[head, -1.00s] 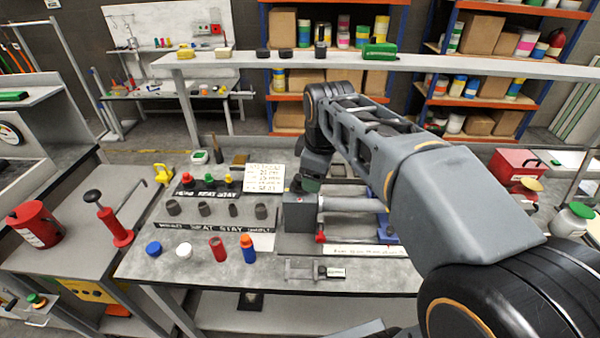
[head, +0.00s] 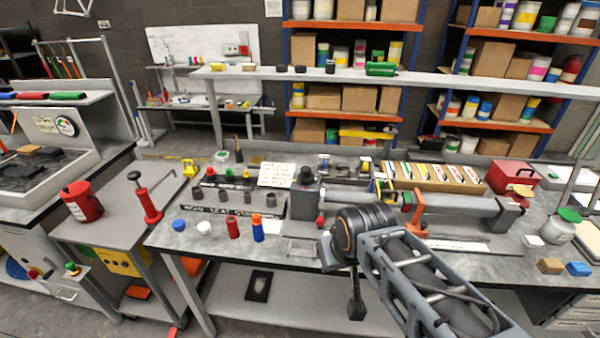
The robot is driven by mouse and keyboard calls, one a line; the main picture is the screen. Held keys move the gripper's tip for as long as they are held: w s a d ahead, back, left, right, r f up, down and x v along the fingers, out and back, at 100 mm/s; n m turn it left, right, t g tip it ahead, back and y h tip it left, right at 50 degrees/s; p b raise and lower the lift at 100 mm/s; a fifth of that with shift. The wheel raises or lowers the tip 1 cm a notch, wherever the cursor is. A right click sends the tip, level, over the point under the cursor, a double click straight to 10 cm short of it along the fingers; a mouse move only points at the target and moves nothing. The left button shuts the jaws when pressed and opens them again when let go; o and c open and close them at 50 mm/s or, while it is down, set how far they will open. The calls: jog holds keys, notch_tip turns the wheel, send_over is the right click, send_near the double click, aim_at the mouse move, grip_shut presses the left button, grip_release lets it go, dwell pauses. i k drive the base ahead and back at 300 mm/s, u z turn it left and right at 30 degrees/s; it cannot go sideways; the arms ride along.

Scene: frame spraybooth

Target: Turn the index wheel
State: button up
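A grey block fixture (head: 304,202) stands on the middle bench with a dark round knob (head: 306,175) on top. A long grey bar fixture with an orange clamp (head: 417,208) lies to its right. No part is clearly marked as the index wheel, so I cannot tell which one it is. My arm comes in from the lower right. What looks like my gripper (head: 356,306) is a small dark shape hanging below the wrist, in front of the bench's front edge and apart from the fixtures. Its fingers are too small and dark to tell open from shut.
Blue, white, red and orange-topped bottles and caps stand along the bench front; the orange-topped bottle (head: 257,228) is nearest the fixture. A red can (head: 82,202) and red hand pump (head: 147,200) stand left. A raised grey shelf (head: 450,80) spans behind.

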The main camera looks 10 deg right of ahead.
aim_at(306, 175)
jog(key=u, duration=1.35)
jog(key=i, duration=0.8)
jog(key=z, duration=2.05)
